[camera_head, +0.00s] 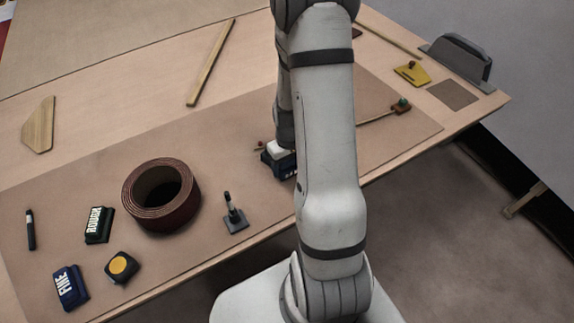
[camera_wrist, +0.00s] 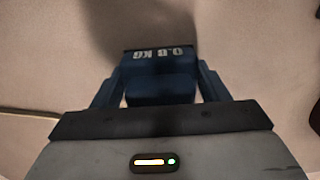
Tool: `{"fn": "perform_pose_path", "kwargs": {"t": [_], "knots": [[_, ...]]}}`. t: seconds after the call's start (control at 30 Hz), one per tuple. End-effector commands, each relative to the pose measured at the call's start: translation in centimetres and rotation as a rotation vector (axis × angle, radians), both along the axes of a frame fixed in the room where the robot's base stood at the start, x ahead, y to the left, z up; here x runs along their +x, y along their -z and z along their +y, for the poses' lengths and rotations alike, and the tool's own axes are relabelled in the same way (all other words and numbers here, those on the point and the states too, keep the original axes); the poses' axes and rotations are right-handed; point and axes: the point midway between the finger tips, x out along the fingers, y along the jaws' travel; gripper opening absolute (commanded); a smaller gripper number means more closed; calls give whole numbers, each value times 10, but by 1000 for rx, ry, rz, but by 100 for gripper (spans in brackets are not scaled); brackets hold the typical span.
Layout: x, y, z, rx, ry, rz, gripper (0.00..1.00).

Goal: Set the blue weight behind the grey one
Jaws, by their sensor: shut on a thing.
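The blue weight (camera_wrist: 160,72), marked 0.8 KG, sits between the two fingers of my gripper (camera_wrist: 158,82) in the wrist view. My gripper is shut on it. In the head view the blue weight (camera_head: 272,168) shows low over the brown mat, partly hidden by my arm. I cannot tell whether it touches the mat. I cannot make out a grey weight for certain. My arm hides part of the mat.
A brown coil (camera_head: 180,213) stands on the mat (camera_head: 225,130), left of the stemmed block. ROUGH (camera_head: 98,225) and FINE (camera_head: 70,287) blocks, a yellow-topped case (camera_head: 122,267) and a marker (camera_head: 30,230) lie farther left. A grey handled tool (camera_head: 460,62) is at far right. A rod (camera_head: 378,116) lies right of my arm.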

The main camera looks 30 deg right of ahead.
Motion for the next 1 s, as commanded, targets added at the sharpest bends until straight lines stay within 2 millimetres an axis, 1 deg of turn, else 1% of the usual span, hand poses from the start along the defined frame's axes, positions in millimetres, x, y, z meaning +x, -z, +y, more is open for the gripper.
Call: {"fn": "perform_pose_path", "kwargs": {"t": [0.1, 0.37, 0.5, 0.53, 0.77, 1.0], "knots": [[0, 7, 0, 0, 0, -1, 17], [1, 8, 0, -1, -1, -2, 17], [1, 12, 0, -1, -1, -2, 17], [0, 11, 1, 0, -1, -1, 70], [0, 11, 1, 0, -2, -1, 89], [0, 10, 1, 0, -2, -1, 90]]}}
